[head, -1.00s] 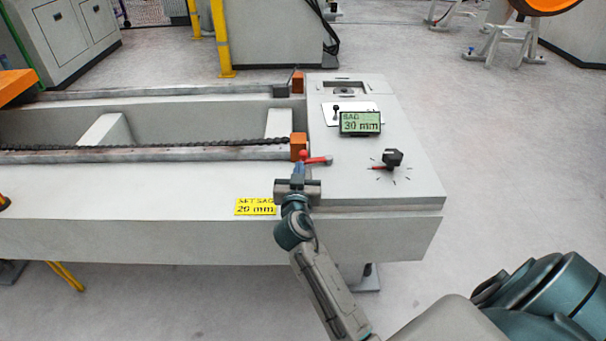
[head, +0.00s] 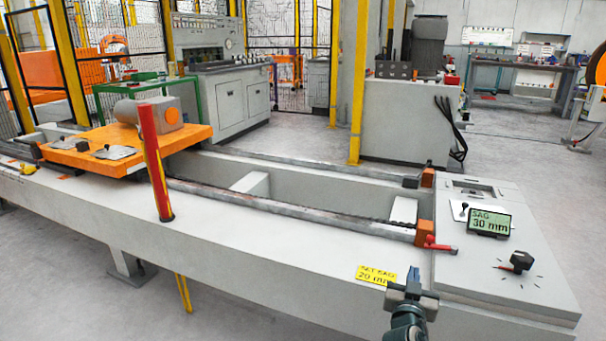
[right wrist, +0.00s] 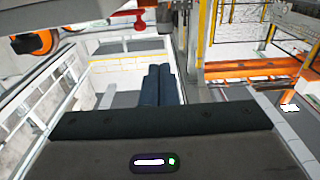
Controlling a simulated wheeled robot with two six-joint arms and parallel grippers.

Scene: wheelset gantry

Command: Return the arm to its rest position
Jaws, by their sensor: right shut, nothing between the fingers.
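My right gripper (head: 413,274) is at the lower right of the head view, over the front edge of the grey bench (head: 330,295). Its fingers lie together and hold nothing; they also show side by side in the right wrist view (right wrist: 158,85). A red lever (head: 438,245) is just beyond the fingertips, apart from them. The panel on the right end of the bench carries a display (head: 489,223) reading SAG 30 mm and a black knob (head: 521,261) with a red pointer. A yellow label (head: 376,274) reads SET SAG 20 mm. My left gripper is not in view.
An orange carriage (head: 185,138) with a grey motor sits on the rails at the left. A red post (head: 156,165) stands at the bench front. Grey cabinets, yellow posts and mesh fencing stand behind. The floor right of the bench is clear.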

